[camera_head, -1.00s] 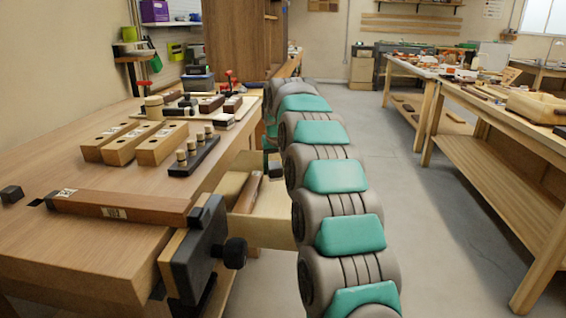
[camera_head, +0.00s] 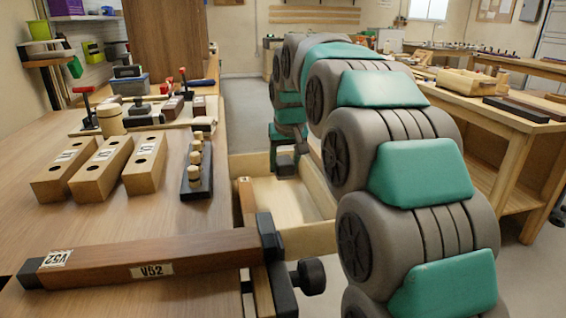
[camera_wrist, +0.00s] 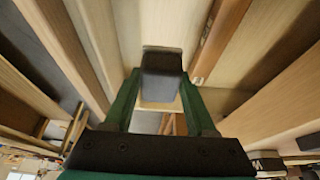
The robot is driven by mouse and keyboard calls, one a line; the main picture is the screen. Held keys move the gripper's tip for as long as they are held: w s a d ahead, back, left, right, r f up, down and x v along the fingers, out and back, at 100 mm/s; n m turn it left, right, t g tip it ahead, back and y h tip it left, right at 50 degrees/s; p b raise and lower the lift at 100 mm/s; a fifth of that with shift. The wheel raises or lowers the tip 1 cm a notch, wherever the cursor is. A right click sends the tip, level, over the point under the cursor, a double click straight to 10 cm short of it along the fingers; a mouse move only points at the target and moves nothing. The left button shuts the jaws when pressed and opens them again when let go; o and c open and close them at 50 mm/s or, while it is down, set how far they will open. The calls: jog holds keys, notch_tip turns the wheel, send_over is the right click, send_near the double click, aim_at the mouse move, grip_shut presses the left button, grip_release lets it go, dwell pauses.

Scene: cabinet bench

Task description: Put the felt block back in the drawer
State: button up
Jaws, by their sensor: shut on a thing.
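The felt block (camera_wrist: 162,62) is a dark grey block with rounded edges, between the green fingers of my gripper (camera_wrist: 161,88) in the wrist view. My gripper is shut on it. The open drawer (camera_head: 312,238) is pale wood and sticks out from the right side of the bench in the head view. My gripper also shows in the head view (camera_head: 285,165), above the far part of the drawer. The block is hard to tell from the dark fingers there. Whether it touches the drawer floor cannot be told.
A long brown wooden piece (camera_head: 247,203) lies along the drawer's left side. The bench top (camera_head: 130,225) holds wooden blocks with holes (camera_head: 98,170), a dark peg rack (camera_head: 196,178) and a brown bar (camera_head: 150,258). The drawer's middle floor looks clear.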

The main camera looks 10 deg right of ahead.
jog(key=shift+s, duration=0.2)
jog(key=shift+f, duration=0.1)
jog(key=b, duration=0.2)
send_over(284, 205)
jog(key=s, duration=0.1)
jog(key=shift+s+a+f, duration=0.1)
jog(key=shift+f, duration=1.4)
jog(key=shift+s+f, duration=0.1)
jog(key=shift+f, duration=1.35)
jog(key=shift+s+f+b, duration=0.1)
jog(key=shift+f+b, duration=0.85)
jog(key=shift+f, duration=1.05)
dwell(0.8)
jog(key=o, duration=1.5)
jog(key=shift+o, duration=0.2)
